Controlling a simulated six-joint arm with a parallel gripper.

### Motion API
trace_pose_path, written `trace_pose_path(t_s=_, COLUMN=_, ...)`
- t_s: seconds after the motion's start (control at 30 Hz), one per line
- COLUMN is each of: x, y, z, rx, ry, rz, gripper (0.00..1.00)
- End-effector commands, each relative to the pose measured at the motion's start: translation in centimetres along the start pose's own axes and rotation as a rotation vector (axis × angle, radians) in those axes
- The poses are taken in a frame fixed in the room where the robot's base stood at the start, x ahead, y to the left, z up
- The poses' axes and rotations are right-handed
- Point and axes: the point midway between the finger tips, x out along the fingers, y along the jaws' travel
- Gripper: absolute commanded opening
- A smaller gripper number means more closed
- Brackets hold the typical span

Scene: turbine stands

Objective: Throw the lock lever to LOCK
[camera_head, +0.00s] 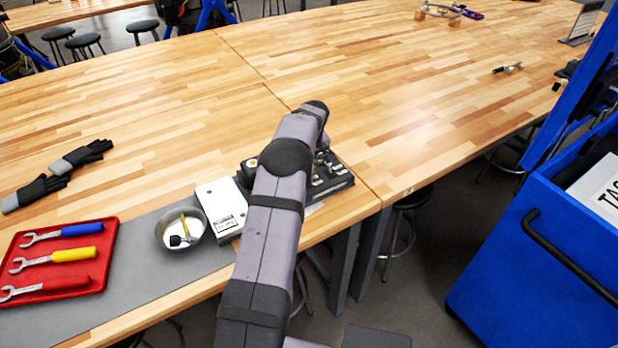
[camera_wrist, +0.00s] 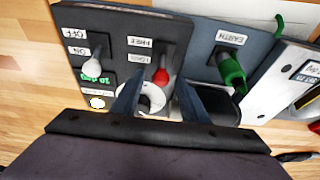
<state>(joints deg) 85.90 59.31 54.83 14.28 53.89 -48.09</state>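A dark control panel (camera_head: 333,184) lies on the bench at its front edge, partly hidden behind my arm in the head view. In the wrist view the panel (camera_wrist: 118,20) shows a red-tipped lever (camera_wrist: 161,75) beside upside-down labels that seem to read FREE and LOCK (camera_wrist: 140,58). I cannot tell for sure which label the lever points to. My gripper (camera_wrist: 161,72) is open, with its two dark fingers on either side of the red tip. Contact with the lever cannot be made out. The gripper is hidden in the head view.
A white-tipped ON/OFF switch (camera_wrist: 92,68) and a green EARTH lever (camera_wrist: 231,72) flank the red lever. A round silver part (camera_wrist: 152,97) sits close by the fingers. A white box (camera_head: 221,207), a metal bowl (camera_head: 165,232) and a red wrench tray (camera_head: 108,262) stand left.

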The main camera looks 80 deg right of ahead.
Motion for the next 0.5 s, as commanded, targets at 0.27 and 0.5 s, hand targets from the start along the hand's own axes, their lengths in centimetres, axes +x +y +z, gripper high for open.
trace_pose_path(t_s=0.27, x=-0.11, y=0.07, z=0.00, rx=0.000, ry=0.000, rz=0.001, gripper=0.47)
trace_pose_path(t_s=0.5, x=-0.34, y=0.09, z=-0.07, rx=0.000, ry=0.001, rz=0.001, gripper=0.47)
